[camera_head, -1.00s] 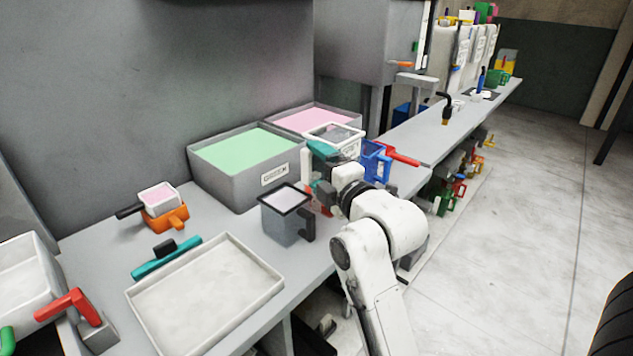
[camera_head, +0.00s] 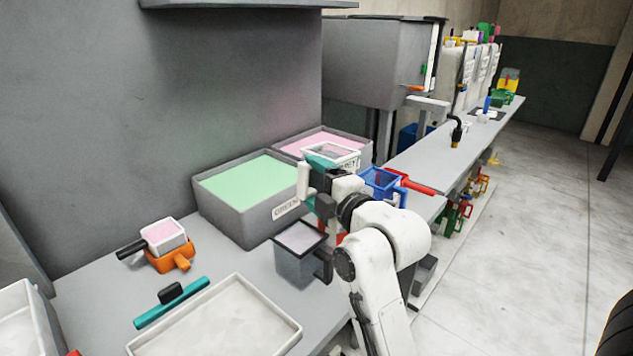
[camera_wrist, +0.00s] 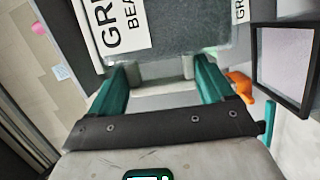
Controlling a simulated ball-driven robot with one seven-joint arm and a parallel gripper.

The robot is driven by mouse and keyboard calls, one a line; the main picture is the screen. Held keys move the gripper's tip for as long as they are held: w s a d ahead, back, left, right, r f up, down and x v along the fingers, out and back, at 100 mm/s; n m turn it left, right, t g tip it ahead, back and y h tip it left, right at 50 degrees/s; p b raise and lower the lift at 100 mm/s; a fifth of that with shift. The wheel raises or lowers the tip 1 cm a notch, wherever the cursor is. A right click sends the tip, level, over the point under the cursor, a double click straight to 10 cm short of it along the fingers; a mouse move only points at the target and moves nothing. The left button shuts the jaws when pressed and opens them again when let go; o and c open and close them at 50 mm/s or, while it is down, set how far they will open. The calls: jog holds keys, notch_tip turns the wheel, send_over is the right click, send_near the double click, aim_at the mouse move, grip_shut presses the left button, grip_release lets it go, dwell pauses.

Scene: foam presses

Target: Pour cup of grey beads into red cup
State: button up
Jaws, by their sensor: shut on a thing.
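My gripper (camera_head: 320,172) has teal fingers and is shut on a clear cup with a white rim (camera_head: 332,155), which it holds up in front of the bead bins. The wrist view shows the fingers (camera_wrist: 160,78) closed at the cup's pale handle. The cup's dark grey wall (camera_wrist: 195,30) carries a white label (camera_wrist: 112,22), partly cut off, reading "GRE" and "BEA". The cup looks roughly upright in the head view. A small red part (camera_head: 340,238) shows below my wrist; it may be the red cup, mostly hidden by my arm.
A grey cup with a dark rim (camera_head: 297,262) stands close below my gripper. Bins of green beads (camera_head: 250,222) and pink beads (camera_head: 290,150) are behind. A blue cup (camera_head: 380,180) and red handle (camera_head: 415,185) lie right. A white tray (camera_head: 290,318) is in front.

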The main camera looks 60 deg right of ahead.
jog(key=shift+a+r+m+p, duration=0.35)
jog(key=shift+m+p, duration=0.4)
jog(key=shift+m, duration=0.25)
jog(key=shift+d+r+m+g+y+p, duration=0.1)
jog(key=shift+r+m+g+y+p, duration=0.3)
jog(key=shift+r+m+p, duration=0.5)
jog(key=shift+d+r+m+y+p, duration=0.15)
jog(key=shift+r+m+y+p, duration=0.2)
jog(key=shift+m+p, duration=0.6)
jog(key=shift+s+d+r+m+y+p, duration=0.1)
jog(key=shift+d+r+m+y+p, duration=0.2)
jog(key=shift+m+p, duration=0.45)
jog(key=shift+s+d+r+m+y+p, duration=0.1)
jog(key=shift+d+r+m+y+p, duration=0.15)
jog(key=shift+d+m+p, duration=0.5)
jog(key=shift+s+d+m+g+y+p, duration=0.15)
jog(key=shift+d+m+g+y+p, duration=0.25)
jog(key=shift+m+p, duration=0.3)
jog(key=shift+s+d+f+m+y+p, duration=0.15)
jog(key=shift+d+m+y+p, duration=0.15)
jog(key=shift+d+m+p, duration=0.55)
jog(key=shift+a+f, duration=0.1)
jog(key=shift+a, duration=0.05)
